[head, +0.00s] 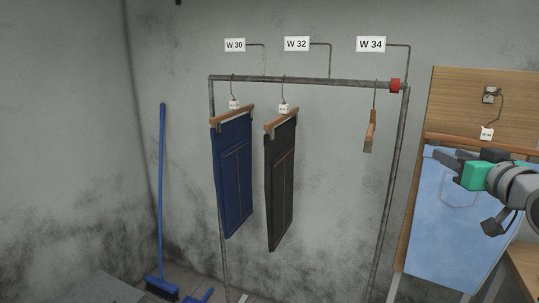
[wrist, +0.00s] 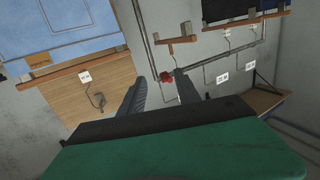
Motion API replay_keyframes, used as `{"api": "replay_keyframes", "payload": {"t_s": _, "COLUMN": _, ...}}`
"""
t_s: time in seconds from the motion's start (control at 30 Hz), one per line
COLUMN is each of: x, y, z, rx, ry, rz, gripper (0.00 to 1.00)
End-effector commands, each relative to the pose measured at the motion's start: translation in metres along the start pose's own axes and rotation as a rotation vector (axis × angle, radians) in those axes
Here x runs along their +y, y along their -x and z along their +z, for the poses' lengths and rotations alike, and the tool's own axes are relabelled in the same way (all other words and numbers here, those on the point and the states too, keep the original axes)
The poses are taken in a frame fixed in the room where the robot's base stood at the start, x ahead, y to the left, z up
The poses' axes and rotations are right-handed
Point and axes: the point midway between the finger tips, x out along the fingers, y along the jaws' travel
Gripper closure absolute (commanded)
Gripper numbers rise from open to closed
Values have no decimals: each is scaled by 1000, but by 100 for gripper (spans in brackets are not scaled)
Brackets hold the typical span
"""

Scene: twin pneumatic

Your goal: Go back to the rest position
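My gripper (head: 447,157) is at the right in the head view, in front of the light blue jeans (head: 428,225). In the wrist view my gripper (wrist: 160,88) has its two dark fingers apart with nothing between them. The light blue jeans hang on a wooden hanger from a hook (head: 491,94) on a wooden board (head: 455,85). They also show in the wrist view (wrist: 45,30), at the upper left. I cannot tell from the head view whether the fingers touch the jeans.
A metal rail (head: 300,81) holds dark blue trousers (head: 232,180) under W 30 and black trousers (head: 281,185) under W 32. A blue broom (head: 162,200) leans at the left wall.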

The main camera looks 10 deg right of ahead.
Motion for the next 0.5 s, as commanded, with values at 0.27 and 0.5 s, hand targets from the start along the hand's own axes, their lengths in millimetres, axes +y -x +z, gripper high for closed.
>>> {"api": "replay_keyframes", "payload": {"t_s": 0.27, "x": -45, "y": -33, "z": 41, "rx": -122, "ry": -33, "rz": -31, "gripper": 61}}
{"api": "replay_keyframes", "payload": {"t_s": 0.5, "x": -117, "y": -56, "z": 108, "rx": -320, "ry": -60, "rz": -76, "gripper": 61}}
